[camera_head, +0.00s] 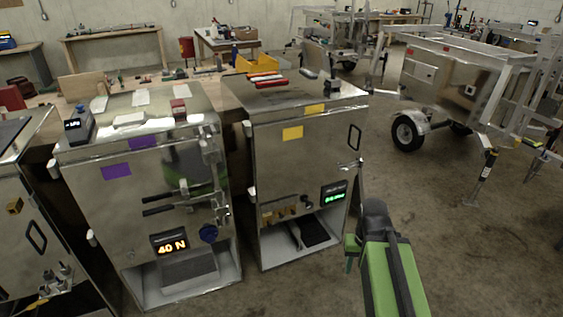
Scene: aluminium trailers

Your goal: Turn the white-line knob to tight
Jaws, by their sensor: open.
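The right metal cabinet (300,160) has a small dark round knob (306,201) on its lower front, left of a display with green figures (334,194). A blue knob (208,233) sits on the left cabinet (140,190), right of a display with orange figures reading 40 N (169,245). A white line is too small to make out on either knob, so I cannot tell which is the white-line knob or how it is turned. My green and black gripper (353,252) is at the lower right, right of the right cabinet, open and apart from both knobs.
Brass fittings (279,213) sit left of the dark knob. Dark handles (172,204) stick out from the left cabinet. Both cabinets have open lower bays. Aluminium trailers (465,80) stand at the back right. The concrete floor right of my arm is clear.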

